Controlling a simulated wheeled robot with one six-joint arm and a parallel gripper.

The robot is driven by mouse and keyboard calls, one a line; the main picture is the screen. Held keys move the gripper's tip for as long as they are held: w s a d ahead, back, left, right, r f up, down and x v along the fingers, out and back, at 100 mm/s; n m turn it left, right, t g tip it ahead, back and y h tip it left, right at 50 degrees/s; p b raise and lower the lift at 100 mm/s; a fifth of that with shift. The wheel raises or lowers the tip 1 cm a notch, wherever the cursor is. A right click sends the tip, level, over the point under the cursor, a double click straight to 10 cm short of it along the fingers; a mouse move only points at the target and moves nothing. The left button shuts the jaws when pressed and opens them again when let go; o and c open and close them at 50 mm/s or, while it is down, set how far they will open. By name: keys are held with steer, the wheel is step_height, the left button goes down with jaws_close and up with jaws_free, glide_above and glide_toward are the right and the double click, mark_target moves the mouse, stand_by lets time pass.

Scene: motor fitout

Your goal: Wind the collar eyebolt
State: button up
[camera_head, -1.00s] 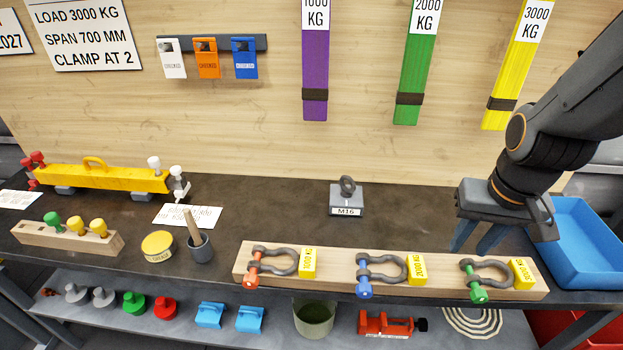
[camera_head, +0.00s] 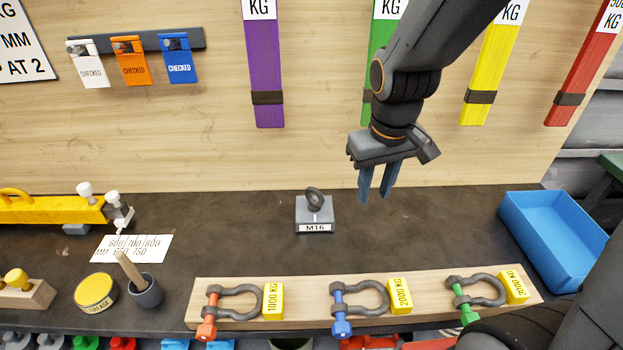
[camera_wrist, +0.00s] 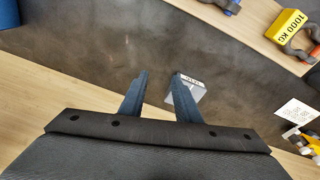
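The collar eyebolt (camera_head: 315,198) is a dark ring standing upright in a grey block (camera_head: 314,214) labelled M16, on the dark bench behind the shackle board. My gripper (camera_head: 377,196) points down above the bench, to the right of the eyebolt and apart from it. Its two blue-grey fingers are open with nothing between them. In the wrist view my gripper (camera_wrist: 156,78) also shows a gap between its fingers. The M16 block (camera_wrist: 188,92) shows there just beyond the right finger, partly hidden by it. The eyebolt's ring is hard to make out in that view.
A wooden board (camera_head: 240,318) with three shackles lies along the front. A blue tray (camera_head: 555,238) stands at the right. A grease tin (camera_head: 95,291), a brush pot (camera_head: 146,290) and a yellow beam (camera_head: 50,210) are at the left. Bench around the block is clear.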

mark_target(314, 189)
steer(key=w+a+n+h+b, duration=0.1)
steer(key=w+a+n+b, duration=0.4)
steer(key=w+a+n, duration=0.5)
steer(key=shift+w+a+f+m+p, duration=0.1)
steer(key=shift+a+f+m+p, duration=0.25)
steer(key=shift+f, duration=0.9)
steer(key=shift+w+a+f+m, duration=0.1)
steer(key=shift+a+f+m, duration=0.3)
steer(key=shift+f, duration=0.85)
steer(key=shift+w+a+f+m+p, duration=0.15)
steer(key=shift+f+m, duration=0.4)
steer(key=shift+f, duration=0.7)
steer(key=shift+c, duration=0.5)
jaws_close()
